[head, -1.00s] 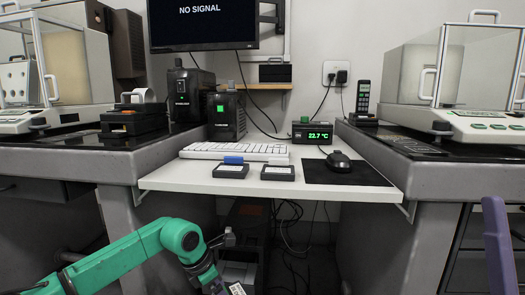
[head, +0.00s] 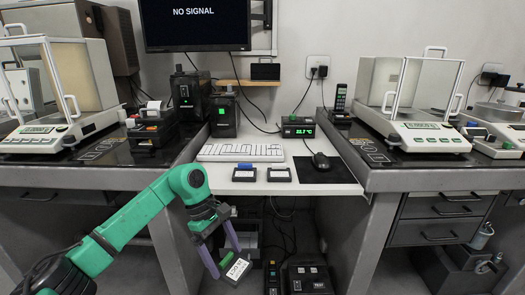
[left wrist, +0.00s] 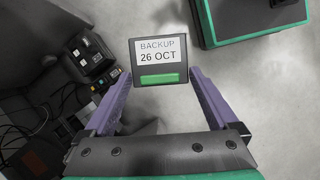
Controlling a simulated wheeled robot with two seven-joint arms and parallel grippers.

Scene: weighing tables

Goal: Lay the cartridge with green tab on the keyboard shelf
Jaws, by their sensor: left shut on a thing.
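The cartridge with green tab (head: 238,270) is dark with a white label. In the left wrist view the cartridge (left wrist: 158,52) reads "BACKUP 26 OCT", with the green tab toward my gripper. My left gripper (head: 229,262) has its purple fingers shut on it, below and in front of the shelf; the fingers also show in the left wrist view (left wrist: 160,80). The white keyboard shelf (head: 222,181) is between the two tables. On it lie a blue-tab cartridge (head: 244,174) and a pale-tab cartridge (head: 279,175), side by side. My right gripper is not in view.
A white keyboard (head: 241,152) lies behind the two cartridges. A mouse (head: 321,161) rests on a black mat (head: 328,177) at the shelf's right. Bare shelf shows at the front left. Black devices (head: 306,277) and cables are on the floor underneath.

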